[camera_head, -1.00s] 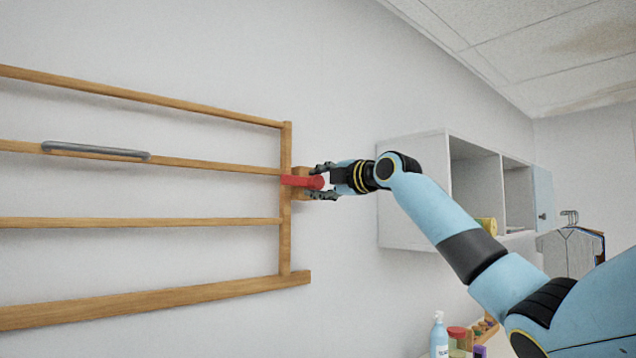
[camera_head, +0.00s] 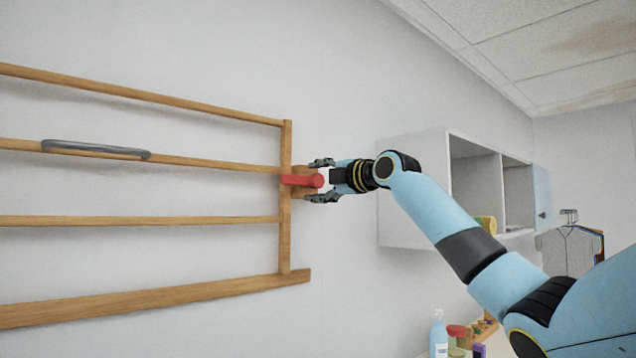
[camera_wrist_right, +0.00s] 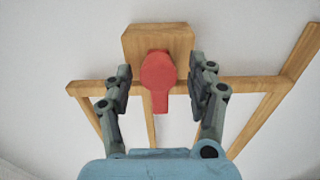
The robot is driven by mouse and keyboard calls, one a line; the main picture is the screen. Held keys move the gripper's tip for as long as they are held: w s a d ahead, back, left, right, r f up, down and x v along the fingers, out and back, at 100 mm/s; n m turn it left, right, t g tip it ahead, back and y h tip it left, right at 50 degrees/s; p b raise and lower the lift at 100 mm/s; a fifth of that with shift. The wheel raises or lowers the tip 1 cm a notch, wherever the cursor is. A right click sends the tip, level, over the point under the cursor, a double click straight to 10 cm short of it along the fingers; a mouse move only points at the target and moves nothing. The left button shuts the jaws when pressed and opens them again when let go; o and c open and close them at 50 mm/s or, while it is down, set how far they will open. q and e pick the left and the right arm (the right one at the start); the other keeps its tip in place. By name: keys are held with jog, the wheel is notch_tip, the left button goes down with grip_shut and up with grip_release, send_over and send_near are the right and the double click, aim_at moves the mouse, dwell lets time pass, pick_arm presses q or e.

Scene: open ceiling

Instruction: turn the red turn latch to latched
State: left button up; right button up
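The red turn latch (camera_head: 303,180) sits on a wooden block (camera_head: 301,191) at the right end of the wooden rail frame. In the head view its bar lies roughly level, pointing left across the upright post. In the right wrist view the red latch (camera_wrist_right: 158,80) is between the two fingers, with a gap on each side. My right gripper (camera_head: 321,180) is open around the latch's round end. It also shows in the right wrist view (camera_wrist_right: 160,88), fingers apart and not visibly touching the latch. My left gripper is in neither view.
The wooden frame (camera_head: 140,219) with a grey handle (camera_head: 95,150) fills the left of the wall. A white open cabinet (camera_head: 412,190) is behind my right arm. Bottles and jars (camera_head: 438,335) stand low right. Hanging clothes (camera_head: 570,250) are at far right.

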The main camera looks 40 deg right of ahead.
jog(key=shift+s+d, duration=0.1)
jog(key=s, duration=1.1)
jog(key=shift+s+d, duration=0.4)
